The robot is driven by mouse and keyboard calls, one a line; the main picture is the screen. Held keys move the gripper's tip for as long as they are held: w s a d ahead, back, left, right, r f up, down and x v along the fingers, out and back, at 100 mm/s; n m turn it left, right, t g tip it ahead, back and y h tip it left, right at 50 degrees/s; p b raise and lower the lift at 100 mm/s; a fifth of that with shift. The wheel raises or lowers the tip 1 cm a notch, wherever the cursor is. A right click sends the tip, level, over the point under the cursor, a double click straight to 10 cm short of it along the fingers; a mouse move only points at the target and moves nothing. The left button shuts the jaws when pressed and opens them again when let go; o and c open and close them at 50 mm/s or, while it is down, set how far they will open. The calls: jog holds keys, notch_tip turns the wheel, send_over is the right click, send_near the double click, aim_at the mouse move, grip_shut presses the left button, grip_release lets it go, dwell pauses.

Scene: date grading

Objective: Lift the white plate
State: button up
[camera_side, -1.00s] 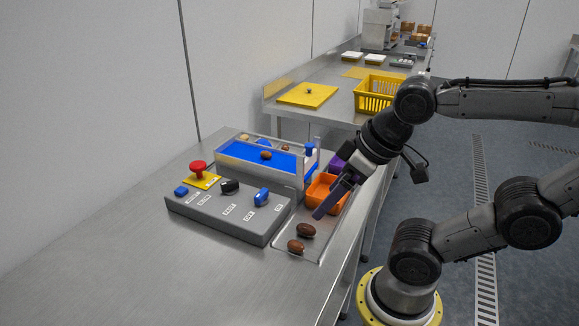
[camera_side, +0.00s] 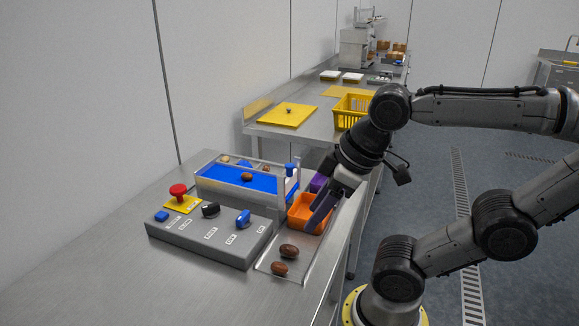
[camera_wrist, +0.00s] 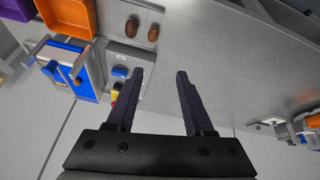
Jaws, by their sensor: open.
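I cannot clearly pick out a white plate; two small white-topped items (camera_side: 341,76) lie far back on the rear bench in the side view, too small to identify.
Two brown dates (camera_side: 284,260) lie on the metal strip near the orange tray (camera_side: 303,222). A grey control box (camera_side: 208,236) with a red button (camera_side: 178,191) and a blue conveyor (camera_side: 240,178) stand left. A yellow basket (camera_side: 349,112) is behind. The front-left bench is clear.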

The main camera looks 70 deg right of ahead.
jog(key=w+d+r+n+g, duration=0.3)
jog(key=w+d+r, duration=0.6)
jog(key=w+r, duration=0.15)
jog(key=m+g, duration=0.2)
send_over(290, 165)
notch_tip(290, 165, down, 3)
notch_tip(290, 165, down, 13)
jog(key=shift+f, duration=0.1)
grip_shut()
dwell(0.9)
